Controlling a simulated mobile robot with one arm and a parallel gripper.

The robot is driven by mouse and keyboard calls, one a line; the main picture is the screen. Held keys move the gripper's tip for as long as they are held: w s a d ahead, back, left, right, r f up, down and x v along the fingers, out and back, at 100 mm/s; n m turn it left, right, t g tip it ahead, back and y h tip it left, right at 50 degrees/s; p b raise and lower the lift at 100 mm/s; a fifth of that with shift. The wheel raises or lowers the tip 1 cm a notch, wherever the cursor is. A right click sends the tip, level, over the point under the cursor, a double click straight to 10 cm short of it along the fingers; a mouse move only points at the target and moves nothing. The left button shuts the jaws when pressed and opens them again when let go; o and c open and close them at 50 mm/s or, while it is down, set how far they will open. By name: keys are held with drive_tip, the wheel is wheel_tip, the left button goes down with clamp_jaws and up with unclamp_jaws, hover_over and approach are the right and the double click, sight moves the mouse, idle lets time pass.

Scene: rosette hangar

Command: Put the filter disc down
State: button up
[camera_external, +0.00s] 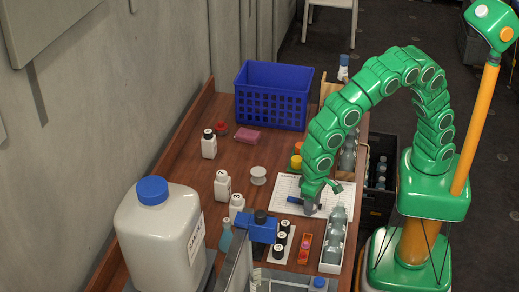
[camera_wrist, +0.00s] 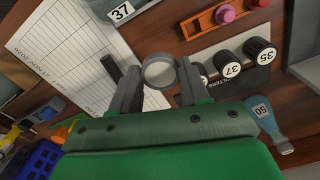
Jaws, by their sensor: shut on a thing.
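The filter disc (camera_wrist: 159,72) is a small round piece with a pale face and a grey rim. In the wrist view it sits between the two grey fingers of my gripper (camera_wrist: 158,88), which is shut on it. In the external view my gripper (camera_external: 311,207) points down at the near edge of a printed sheet (camera_external: 286,188) on the wooden bench. The disc cannot be made out clearly there. The sheet also shows in the wrist view (camera_wrist: 62,52), left of the fingers. I cannot tell whether the disc touches the bench.
Black-capped vials (camera_external: 281,238), an orange holder (camera_external: 304,248) and a white tray of bottles (camera_external: 335,235) stand close to my gripper. A large white jug (camera_external: 160,240) is at front left. A blue basket (camera_external: 272,95) is at the back. Bare bench (camera_external: 180,165) lies left of the small white bottles.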

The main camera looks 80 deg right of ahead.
drive_tip(key=shift+r, duration=0.65)
drive_tip(key=shift+w+d, duration=0.1)
drive_tip(key=shift+d, duration=0.05)
drive_tip(key=w+d+r, duration=0.1)
drive_tip(key=w+d, duration=0.5)
drive_tip(key=d, duration=0.5)
drive_tip(key=w+d+r, duration=0.1)
drive_tip(key=w+d, duration=0.5)
drive_tip(key=d, duration=0.5)
drive_tip(key=w+d+r, duration=0.1)
drive_tip(key=w+d, duration=0.5)
drive_tip(key=d, duration=0.5)
hover_over(241, 157)
drive_tip(key=shift+f, duration=4.85)
drive_tip(key=shift+w+f, duration=0.1)
drive_tip(key=shift+f, duration=1.45)
drive_tip(key=shift+f, duration=0.15)
drive_tip(key=o, duration=1)
